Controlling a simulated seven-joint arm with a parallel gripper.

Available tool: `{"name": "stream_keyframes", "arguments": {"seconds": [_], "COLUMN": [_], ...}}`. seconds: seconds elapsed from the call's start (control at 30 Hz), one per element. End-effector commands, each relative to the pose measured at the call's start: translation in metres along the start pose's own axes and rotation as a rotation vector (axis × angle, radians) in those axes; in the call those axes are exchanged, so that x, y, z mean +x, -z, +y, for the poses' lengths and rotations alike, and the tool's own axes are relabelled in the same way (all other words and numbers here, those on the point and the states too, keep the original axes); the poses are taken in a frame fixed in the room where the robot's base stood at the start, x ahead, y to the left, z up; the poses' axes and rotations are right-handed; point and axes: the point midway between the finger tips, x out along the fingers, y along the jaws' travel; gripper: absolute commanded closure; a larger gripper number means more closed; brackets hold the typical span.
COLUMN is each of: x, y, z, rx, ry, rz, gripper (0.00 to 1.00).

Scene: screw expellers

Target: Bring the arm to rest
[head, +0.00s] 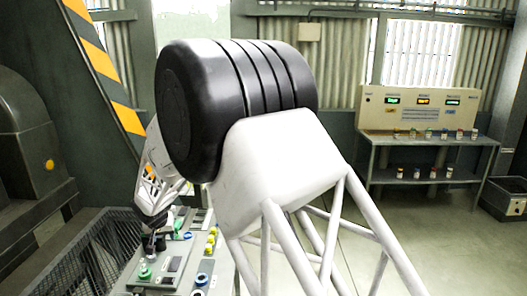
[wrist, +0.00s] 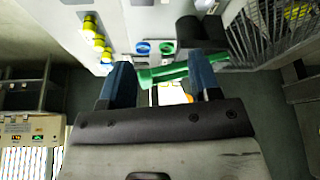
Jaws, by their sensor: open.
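My gripper (wrist: 160,82) is open in the wrist view, its two dark blue fingers spread apart. A green bar-like part (wrist: 172,73) lies across the view at the fingertips. I cannot tell how far it is from them. In the head view my gripper (head: 152,236) hangs low at the left, above a grey control panel (head: 196,244). A green knob (head: 145,271) stands on the panel just below it. My white arm with its black joint fills the middle of the head view and hides part of the panel.
A console bench (head: 420,142) with small bottles stands at the back right, beside a dark crate (head: 505,197). Floor at right is clear.

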Motion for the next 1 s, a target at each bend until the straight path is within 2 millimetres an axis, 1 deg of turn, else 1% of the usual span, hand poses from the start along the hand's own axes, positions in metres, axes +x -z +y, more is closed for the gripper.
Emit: {"name": "stream_keyframes", "arguments": {"seconds": [0.03,0.1,0.27,0.4,0.47,0.6,0.67,0.8,1.0], "x": [-0.015,-0.032,-0.072,-0.105,-0.120,-0.152,-0.166,-0.196,-0.237], "y": [0.002,0.000,-0.006,-0.017,-0.024,-0.040,-0.048,-0.070,-0.108], "z": [0.017,0.040,0.092,0.135,0.153,0.193,0.209,0.246,0.292], "rx": [0.009,0.018,0.039,0.056,0.063,0.080,0.087,0.104,0.127], "ry": [-0.005,-0.013,-0.029,-0.042,-0.047,-0.058,-0.062,-0.071,-0.081], "rz": [0.001,-0.005,-0.015,-0.025,-0.030,-0.040,-0.044,-0.055,-0.071], "gripper": [0.43,0.43,0.43,0.43,0.43,0.43,0.43,0.43,0.43]}}
